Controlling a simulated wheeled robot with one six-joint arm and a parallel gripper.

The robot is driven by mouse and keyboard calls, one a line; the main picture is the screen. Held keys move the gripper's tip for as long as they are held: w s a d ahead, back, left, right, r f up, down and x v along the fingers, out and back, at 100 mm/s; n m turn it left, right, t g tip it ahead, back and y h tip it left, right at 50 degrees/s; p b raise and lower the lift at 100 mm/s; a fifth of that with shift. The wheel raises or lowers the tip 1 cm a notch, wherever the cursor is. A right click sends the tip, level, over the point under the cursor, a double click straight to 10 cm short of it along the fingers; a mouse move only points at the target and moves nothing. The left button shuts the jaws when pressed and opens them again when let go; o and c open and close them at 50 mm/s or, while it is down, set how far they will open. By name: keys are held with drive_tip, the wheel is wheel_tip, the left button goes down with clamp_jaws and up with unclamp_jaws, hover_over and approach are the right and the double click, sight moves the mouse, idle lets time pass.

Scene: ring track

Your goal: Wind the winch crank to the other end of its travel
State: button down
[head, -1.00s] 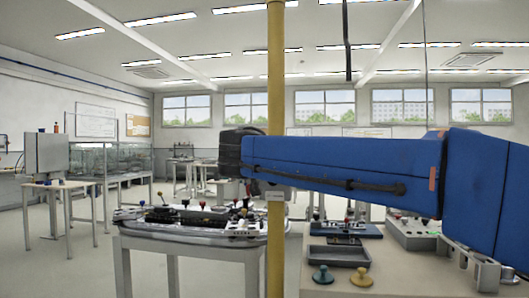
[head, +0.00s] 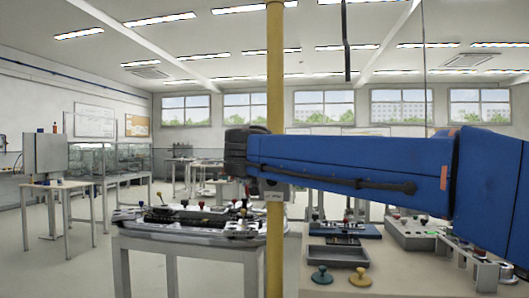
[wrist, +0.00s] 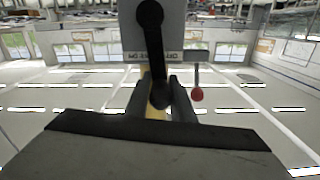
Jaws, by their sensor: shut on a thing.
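The winch shows in the wrist view as a grey housing (wrist: 190,25) with lettering along its edge. Its black crank (wrist: 153,50) runs from a round hub at the top of the picture to a rounded handle end lower down. My gripper (wrist: 164,101) has its two dark fingers on either side of that handle end and is shut on it. In the head view my blue arm reaches left to the yellow post (head: 275,100). The crank and my fingertips cannot be made out there, behind the post and my wrist.
A lever with a red knob (wrist: 197,95) hangs beside the crank in the wrist view. In the head view, a table with a track-like device (head: 190,218) stands left of the post. A bench with trays (head: 338,255) and control boxes stands below my arm.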

drive_tip(key=s+d+f+m, duration=0.1)
drive_tip(key=d+f+m, duration=0.7)
drive_tip(key=d+m, duration=0.1)
drive_tip(key=shift+d+f, duration=0.25)
drive_tip(key=shift+d, duration=0.25)
idle(0.6)
idle(0.4)
drive_tip(key=c, duration=1.9)
unclamp_jaws()
drive_tip(key=o, duration=0.3)
drive_tip(key=shift+a+f, duration=0.15)
drive_tip(key=shift+a, duration=0.1)
drive_tip(key=shift+d, duration=0.1)
